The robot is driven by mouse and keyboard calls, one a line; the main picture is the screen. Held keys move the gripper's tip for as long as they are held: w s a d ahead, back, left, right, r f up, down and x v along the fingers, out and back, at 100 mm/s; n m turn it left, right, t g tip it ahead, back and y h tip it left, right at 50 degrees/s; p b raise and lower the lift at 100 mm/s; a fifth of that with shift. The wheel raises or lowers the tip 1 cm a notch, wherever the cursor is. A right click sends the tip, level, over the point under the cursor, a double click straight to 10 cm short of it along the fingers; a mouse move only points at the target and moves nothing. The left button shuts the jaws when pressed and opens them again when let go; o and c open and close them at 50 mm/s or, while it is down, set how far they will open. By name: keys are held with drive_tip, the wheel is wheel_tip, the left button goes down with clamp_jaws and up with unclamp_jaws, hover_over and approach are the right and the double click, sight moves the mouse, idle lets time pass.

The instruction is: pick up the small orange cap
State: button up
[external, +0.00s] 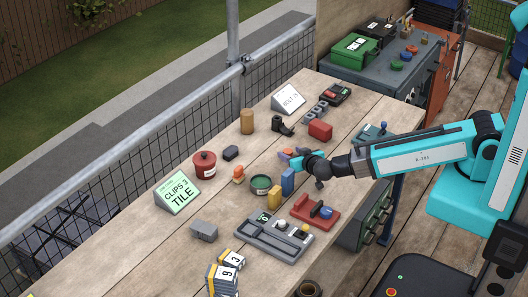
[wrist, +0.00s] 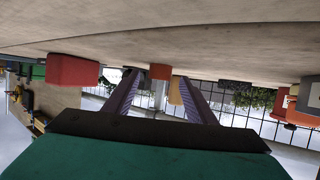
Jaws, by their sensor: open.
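The small orange cap (wrist: 160,72) shows in the wrist view between the tips of my two purple fingers, with the bench surface above it in that tilted picture. In the external view my gripper (external: 288,156) is low over the middle of the bench and points left. Its fingers are apart, and a bit of orange shows between them, mostly hidden. My gripper (wrist: 155,80) is open. I cannot tell whether either finger touches the cap. A second orange piece (external: 238,174) stands farther left on the bench, near the red pot.
A red block (external: 320,130) is beside my gripper; a tan cylinder (external: 247,121) stands beyond it. Blue (external: 287,181) and yellow (external: 274,197) blocks and a green round tin (external: 261,184) are close on the near side. A red pot (external: 204,164) and grey tray (external: 273,239) stand farther off.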

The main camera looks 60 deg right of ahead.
drive_tip(key=shift+w+d+f, duration=0.25)
drive_tip(key=shift+w, duration=0.2)
idle(0.3)
drive_tip(key=c, duration=1.1)
drive_tip(key=shift+r, duration=0.1)
wheel_tip(320, 180, up, 10)
drive_tip(key=b, duration=0.3)
idle(0.6)
